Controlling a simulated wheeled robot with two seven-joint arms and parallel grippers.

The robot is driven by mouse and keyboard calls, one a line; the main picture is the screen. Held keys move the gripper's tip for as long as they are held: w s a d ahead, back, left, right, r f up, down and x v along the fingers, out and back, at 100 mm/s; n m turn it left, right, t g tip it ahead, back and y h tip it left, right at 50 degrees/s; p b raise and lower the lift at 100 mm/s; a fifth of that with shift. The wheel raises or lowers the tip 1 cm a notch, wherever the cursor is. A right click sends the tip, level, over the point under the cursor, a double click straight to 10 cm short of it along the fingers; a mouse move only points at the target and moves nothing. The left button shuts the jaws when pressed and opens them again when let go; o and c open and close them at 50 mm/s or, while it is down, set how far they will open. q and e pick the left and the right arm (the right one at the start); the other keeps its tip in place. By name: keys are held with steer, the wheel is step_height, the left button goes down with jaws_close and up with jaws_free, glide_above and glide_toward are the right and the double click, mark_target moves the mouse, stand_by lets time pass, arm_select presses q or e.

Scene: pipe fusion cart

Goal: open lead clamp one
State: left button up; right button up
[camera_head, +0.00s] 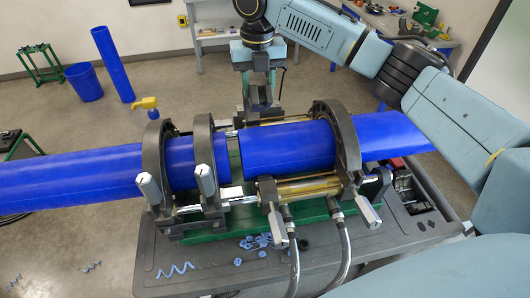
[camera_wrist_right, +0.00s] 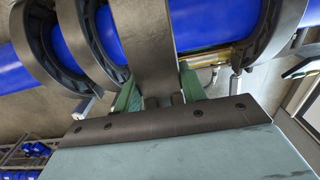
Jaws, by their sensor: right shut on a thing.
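Another ring (camera_head: 346,140) closes over the right pipe (camera_head: 288,147). My right gripper (camera_head: 258,84) points down behind the pipes, shut on a dark curved clamp half (camera_head: 262,102) that stands up clear of the right pipe. In the right wrist view this clamp half (camera_wrist_right: 146,40) rises from between the fingers (camera_wrist_right: 163,101). My left gripper is out of view.
Hoses (camera_head: 346,250) and silver clamp handles (camera_head: 280,225) stick out at the front. Blue shavings (camera_head: 262,241) lie on the grey cart top (camera_head: 205,268). A yellow-handled part (camera_head: 146,103) stands behind the left rings. A blue bin (camera_head: 83,82) stands on the floor behind.

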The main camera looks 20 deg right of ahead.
mark_target(255, 77)
steer(key=shift+w+d+r, duration=0.1)
steer(key=shift+w, duration=0.1)
steer(key=shift+w+d+r, duration=0.15)
steer(key=shift+w+r, duration=0.2)
steer(key=shift+w, duration=0.3)
steer(key=shift+w+d+r, duration=0.2)
steer(key=shift+w+r, duration=0.2)
steer(key=shift+w, duration=0.25)
steer(key=shift+w+d+r, duration=0.15)
steer(key=shift+w+r, duration=0.2)
steer(key=shift+w, duration=0.3)
steer(key=shift+w, duration=0.1)
steer(key=shift+w+d+r, duration=0.2)
steer(key=shift+w+r, duration=0.05)
steer(key=shift+w, duration=0.45)
steer(key=shift+w+d+r, duration=0.15)
steer(key=shift+w+r, duration=0.05)
steer(key=shift+w, duration=0.5)
steer(key=shift+w+d+r, duration=0.2)
steer(key=shift+w+r, duration=0.05)
steer(key=shift+w, duration=0.45)
